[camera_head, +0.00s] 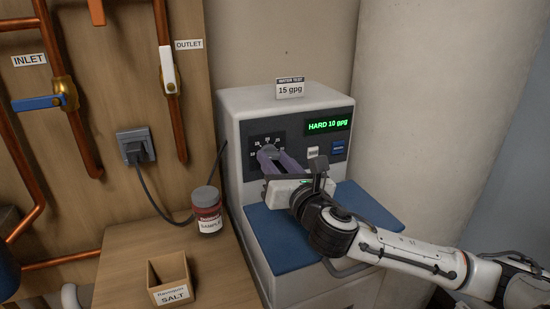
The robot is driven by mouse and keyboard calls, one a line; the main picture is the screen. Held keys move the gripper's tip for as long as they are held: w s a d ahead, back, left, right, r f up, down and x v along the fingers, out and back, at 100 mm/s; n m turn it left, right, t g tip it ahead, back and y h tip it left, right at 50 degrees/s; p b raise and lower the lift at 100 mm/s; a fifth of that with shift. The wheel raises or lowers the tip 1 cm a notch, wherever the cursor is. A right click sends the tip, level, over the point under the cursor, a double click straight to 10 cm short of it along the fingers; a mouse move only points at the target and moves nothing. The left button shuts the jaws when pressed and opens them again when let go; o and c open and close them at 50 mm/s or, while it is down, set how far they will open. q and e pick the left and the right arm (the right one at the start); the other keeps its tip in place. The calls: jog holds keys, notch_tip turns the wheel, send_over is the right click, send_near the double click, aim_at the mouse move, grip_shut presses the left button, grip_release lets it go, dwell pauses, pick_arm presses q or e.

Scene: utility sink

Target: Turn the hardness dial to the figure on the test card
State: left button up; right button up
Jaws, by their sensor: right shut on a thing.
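The test card (290,88) stands on top of the white softener unit (235,125) and reads 15 gpg. The green display (328,125) on its dark front panel reads HARD 10 gpg. The hardness dial's scale (266,137) shows as small white figures at the panel's left; the knob itself is mostly hidden by the fingers. My right gripper (266,152) is shut on the dial, its purple-grey fingers reaching up to the panel from the lower right. My left gripper is not in view.
A blue lid (262,240) covers the unit's lower front. A sample jar (207,210) and an open salt box (170,280) stand on the wooden top at left. Copper pipes with INLET (40,103) and OUTLET (167,70) valves and a socket (135,145) line the wall.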

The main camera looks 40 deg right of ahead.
jog(key=m+p, duration=0.1)
jog(key=m, duration=0.1)
jog(key=shift+m, duration=1.4)
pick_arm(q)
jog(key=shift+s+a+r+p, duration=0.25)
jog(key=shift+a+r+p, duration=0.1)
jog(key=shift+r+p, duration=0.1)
pick_arm(e)
jog(key=shift+m, duration=0.8)
jog(key=o, duration=1.1)
jog(key=shift+c, duration=0.2)
jog(key=shift+s, duration=0.1)
